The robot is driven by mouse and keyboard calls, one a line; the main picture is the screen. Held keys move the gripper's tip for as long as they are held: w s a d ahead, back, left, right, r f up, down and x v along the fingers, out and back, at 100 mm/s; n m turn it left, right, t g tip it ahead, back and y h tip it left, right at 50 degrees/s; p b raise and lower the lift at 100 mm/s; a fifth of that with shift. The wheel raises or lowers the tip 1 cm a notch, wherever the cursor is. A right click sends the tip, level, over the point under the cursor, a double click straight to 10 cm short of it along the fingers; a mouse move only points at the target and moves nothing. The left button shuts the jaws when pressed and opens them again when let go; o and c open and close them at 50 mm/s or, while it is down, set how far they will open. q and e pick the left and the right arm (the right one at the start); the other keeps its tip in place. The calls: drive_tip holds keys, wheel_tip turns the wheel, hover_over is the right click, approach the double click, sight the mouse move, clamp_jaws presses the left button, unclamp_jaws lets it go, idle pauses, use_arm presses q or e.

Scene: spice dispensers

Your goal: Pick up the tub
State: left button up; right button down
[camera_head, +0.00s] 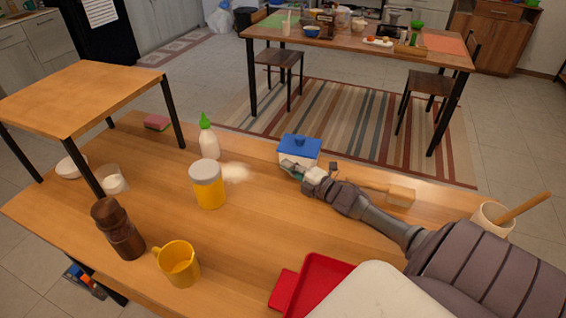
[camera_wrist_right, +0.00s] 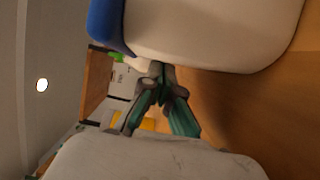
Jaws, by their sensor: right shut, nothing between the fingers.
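The tub (camera_head: 299,151) is white with a blue lid and stands near the far edge of the wooden table. In the right wrist view the tub (camera_wrist_right: 215,30) fills the top, its blue lid at the upper left. My right gripper (camera_head: 291,166) is at the near side of the tub, its fingers shut and empty. The fingers show in the right wrist view (camera_wrist_right: 158,74), close beside the tub wall; I cannot tell whether they touch it. My left gripper is not in view.
Left of the tub stand a green-capped bottle (camera_head: 208,140), a yellow canister (camera_head: 208,184), a brown mill (camera_head: 118,230) and a yellow mug (camera_head: 180,263). A wooden block (camera_head: 400,197) lies right, behind my forearm. A red tray (camera_head: 318,280) is in front. The middle is clear.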

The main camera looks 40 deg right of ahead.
drive_tip(key=shift+w+d+f, duration=0.15)
drive_tip(key=shift+d, duration=0.25)
drive_tip(key=shift+w+d+f, duration=0.1)
drive_tip(key=shift+w+d, duration=0.05)
drive_tip(key=shift+d, duration=0.25)
drive_tip(key=shift+w+d+r, duration=0.1)
drive_tip(key=shift+d+r, duration=0.05)
drive_tip(key=shift+d, duration=0.1)
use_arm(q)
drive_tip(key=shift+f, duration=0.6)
use_arm(e)
drive_tip(key=shift+r, duration=0.1)
